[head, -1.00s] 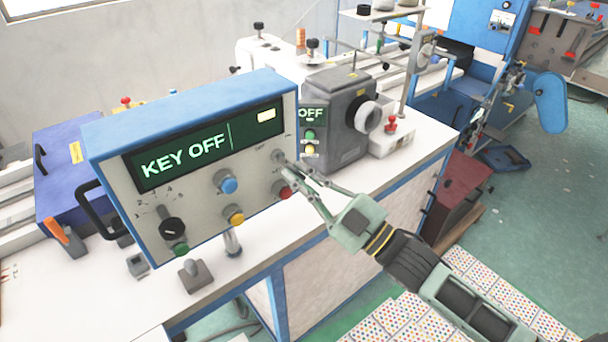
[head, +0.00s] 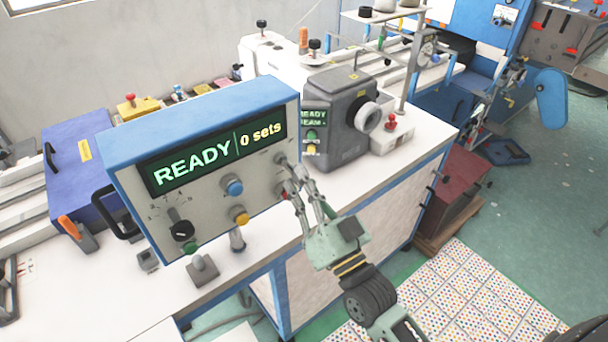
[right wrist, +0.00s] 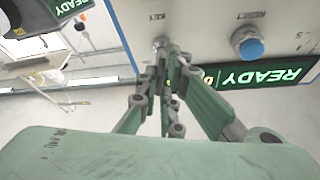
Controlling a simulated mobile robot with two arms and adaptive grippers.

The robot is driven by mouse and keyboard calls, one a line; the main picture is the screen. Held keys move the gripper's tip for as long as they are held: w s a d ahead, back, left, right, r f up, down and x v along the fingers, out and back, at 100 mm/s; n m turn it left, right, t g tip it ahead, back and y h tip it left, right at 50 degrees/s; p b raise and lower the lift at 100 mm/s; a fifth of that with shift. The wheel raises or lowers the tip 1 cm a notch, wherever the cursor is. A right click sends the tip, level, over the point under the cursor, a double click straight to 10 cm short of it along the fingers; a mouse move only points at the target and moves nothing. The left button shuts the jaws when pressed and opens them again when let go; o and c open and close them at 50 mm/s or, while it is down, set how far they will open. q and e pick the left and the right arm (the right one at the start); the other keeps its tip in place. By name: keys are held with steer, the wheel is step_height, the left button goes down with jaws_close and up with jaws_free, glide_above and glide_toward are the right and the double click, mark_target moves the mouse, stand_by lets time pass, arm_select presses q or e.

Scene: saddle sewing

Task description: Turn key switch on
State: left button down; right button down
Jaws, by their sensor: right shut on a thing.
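The control box (head: 205,110) has a blue top and a pale front panel. Its display (head: 218,155) reads "READY" and "0 sets" in the head view. The key switch (head: 280,158) is a small metal part at the panel's right side, above the red button (head: 283,188). My right gripper (head: 290,168) is shut on the key switch, with the fingers rolled. In the right wrist view my right gripper (right wrist: 170,52) meets the key switch (right wrist: 160,42), beside the blue button (right wrist: 249,46). The fingertips hide part of the key. My left gripper is not in view.
The panel also holds a yellow button (head: 239,216), a green button (head: 190,248) and a black knob (head: 181,231). Free floor (head: 520,220) lies to the right.

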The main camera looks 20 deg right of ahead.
steer(key=shift+a+r+m+h+p, duration=0.15)
steer(key=shift+m+h+p, duration=0.55)
steer(key=shift+m, duration=0.65)
steer(key=shift+d+r+m+h+p, duration=0.1)
steer(key=shift+m+h+p, duration=0.6)
steer(key=shift+m, duration=0.6)
steer(key=shift+a+r+m+h+p, duration=0.15)
steer(key=shift+m+h+p, duration=0.35)
steer(key=shift+m+p, duration=0.6)
steer(key=shift+d+m, duration=0.1)
steer(key=shift+m, duration=0.25)
steer(key=c, duration=2)
jaws_free()
steer(key=shift+o, duration=0.4)
steer(key=shift+f, duration=0.1)
steer(key=shift+w, duration=0.1)
steer(key=shift+f, duration=0.1)
steer(key=v, duration=1.2)
steer(key=shift+r, duration=0.3)
